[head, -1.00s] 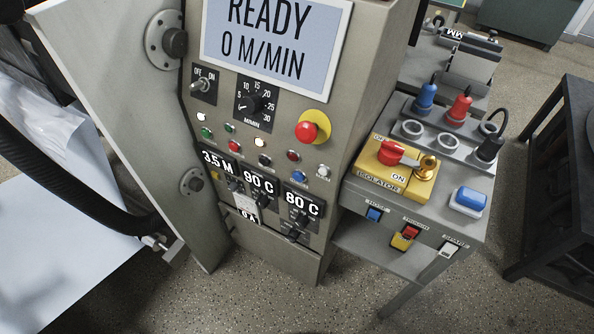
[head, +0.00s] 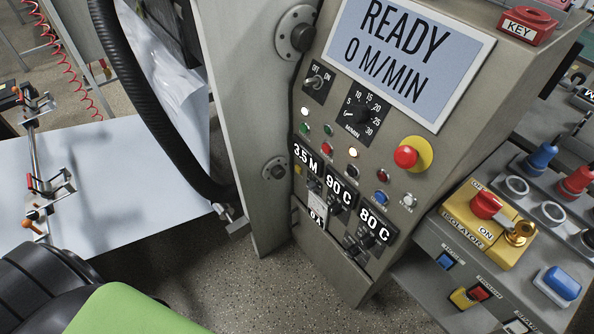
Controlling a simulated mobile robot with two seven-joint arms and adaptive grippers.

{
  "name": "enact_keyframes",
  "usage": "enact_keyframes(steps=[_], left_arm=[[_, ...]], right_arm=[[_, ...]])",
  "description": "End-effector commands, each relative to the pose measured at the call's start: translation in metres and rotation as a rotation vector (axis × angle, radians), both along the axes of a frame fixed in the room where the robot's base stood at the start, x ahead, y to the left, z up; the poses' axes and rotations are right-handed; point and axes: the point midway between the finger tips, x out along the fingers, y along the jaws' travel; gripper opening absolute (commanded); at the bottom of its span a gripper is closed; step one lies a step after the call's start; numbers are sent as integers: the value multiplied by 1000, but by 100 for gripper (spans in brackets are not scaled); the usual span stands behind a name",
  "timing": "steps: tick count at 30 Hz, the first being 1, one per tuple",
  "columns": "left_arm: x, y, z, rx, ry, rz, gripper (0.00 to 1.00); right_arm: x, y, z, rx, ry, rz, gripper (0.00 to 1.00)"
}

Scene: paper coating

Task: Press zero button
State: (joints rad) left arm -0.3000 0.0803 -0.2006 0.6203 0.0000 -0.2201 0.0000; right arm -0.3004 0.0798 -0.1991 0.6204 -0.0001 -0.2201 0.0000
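The control panel (head: 335,110) of a grey machine stands in the middle of the head view. Its small round buttons and lamps run in slanted rows: green (head: 305,129), red (head: 327,148), black (head: 351,171), dark red (head: 383,176), blue (head: 381,198) and white (head: 409,200). The labels under them are too small to read, so I cannot tell which is the zero button. The display (head: 408,55) reads READY, 0 M/MIN. Neither gripper shows. A green and black part, probably of my arm, fills the bottom left corner.
A red mushroom button (head: 405,157) on yellow juts from the panel. A yellow isolator (head: 487,222) with a red handle sits on the side bench at right. A black hose (head: 150,110) hangs left of the panel. A white sheet (head: 130,190) lies at left.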

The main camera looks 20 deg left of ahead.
Motion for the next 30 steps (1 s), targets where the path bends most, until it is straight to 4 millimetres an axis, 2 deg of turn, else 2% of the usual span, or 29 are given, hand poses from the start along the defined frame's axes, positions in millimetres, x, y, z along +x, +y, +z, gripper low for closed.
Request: enact_keyframes(steps=[3,4,5,6,7,30], left_arm=[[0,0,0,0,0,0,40],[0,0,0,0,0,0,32],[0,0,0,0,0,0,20],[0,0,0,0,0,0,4],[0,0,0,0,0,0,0],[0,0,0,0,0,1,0]], right_arm=[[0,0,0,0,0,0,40],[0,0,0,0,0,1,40],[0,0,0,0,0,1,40],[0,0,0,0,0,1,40],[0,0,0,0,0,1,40],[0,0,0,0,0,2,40]])
